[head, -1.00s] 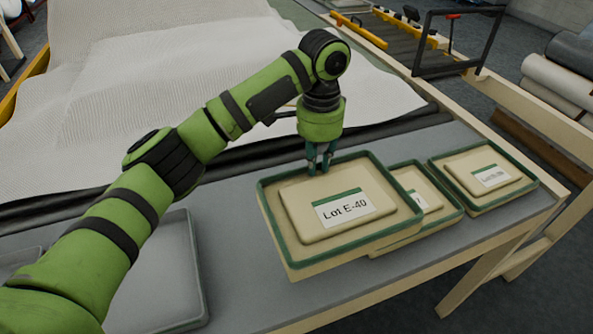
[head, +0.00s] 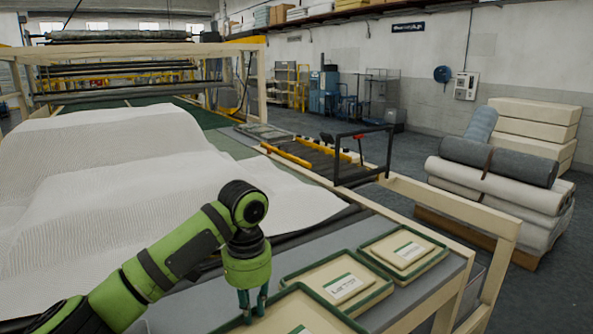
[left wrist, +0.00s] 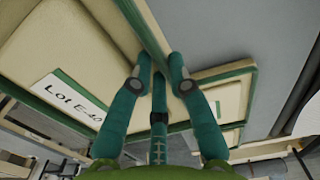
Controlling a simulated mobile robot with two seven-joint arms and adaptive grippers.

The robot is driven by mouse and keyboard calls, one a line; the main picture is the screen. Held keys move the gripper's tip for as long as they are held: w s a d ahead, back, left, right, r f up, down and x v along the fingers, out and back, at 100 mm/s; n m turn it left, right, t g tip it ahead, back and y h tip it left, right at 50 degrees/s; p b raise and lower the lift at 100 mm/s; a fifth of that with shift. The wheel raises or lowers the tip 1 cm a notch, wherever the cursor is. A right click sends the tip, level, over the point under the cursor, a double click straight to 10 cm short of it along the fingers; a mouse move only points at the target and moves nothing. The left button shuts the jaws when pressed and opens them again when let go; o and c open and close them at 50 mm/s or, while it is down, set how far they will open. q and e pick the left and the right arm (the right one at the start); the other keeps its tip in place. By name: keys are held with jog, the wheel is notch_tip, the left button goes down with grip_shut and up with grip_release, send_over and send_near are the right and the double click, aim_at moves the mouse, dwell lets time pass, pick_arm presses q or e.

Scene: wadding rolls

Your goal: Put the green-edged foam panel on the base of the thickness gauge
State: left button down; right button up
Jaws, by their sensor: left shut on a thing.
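In the left wrist view the fingers (left wrist: 158,80) pinch the rim of this cream panel (left wrist: 45,45), which carries a "Lot E-40" label. The panel's lower part is cut off in the head view. It overlaps the neighbouring panel in the picture; whether they touch is unclear. A black arch frame with a red knob (head: 358,137), possibly the thickness gauge, stands farther back along the table. My right gripper is out of view.
Two similar green-edged panels, the middle one (head: 337,281) and the right one (head: 404,249), lie on the grey table. A rumpled white wadding sheet (head: 150,185) covers the left. Yellow rails (head: 286,155) lie beside the arch.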

aim_at(219, 330)
pick_arm(q)
jog(key=s+a+f+n, duration=0.1)
jog(key=a, duration=0.1)
jog(key=s+a+f+n, duration=0.1)
jog(key=n, duration=0.1)
jog(key=s+a+f+n, duration=0.1)
jog(key=a, duration=0.1)
jog(key=shift+s+a+n, duration=0.15)
jog(key=shift+a+n, duration=0.15)
jog(key=s, duration=0.1)
jog(key=s+a+f+n, duration=0.1)
jog(key=s, duration=0.1)
jog(key=s+a+n, duration=0.1)
jog(key=s, duration=0.1)
jog(key=shift+s+a+f, duration=0.15)
jog(key=shift+a, duration=0.05)
jog(key=s+n, duration=0.1)
jog(key=s+a+f+n, duration=0.1)
jog(key=s, duration=0.1)
jog(key=s+a+n, duration=0.1)
jog(key=s, duration=0.1)
jog(key=shift+s+f, duration=0.2)
jog(key=shift+f, duration=0.05)
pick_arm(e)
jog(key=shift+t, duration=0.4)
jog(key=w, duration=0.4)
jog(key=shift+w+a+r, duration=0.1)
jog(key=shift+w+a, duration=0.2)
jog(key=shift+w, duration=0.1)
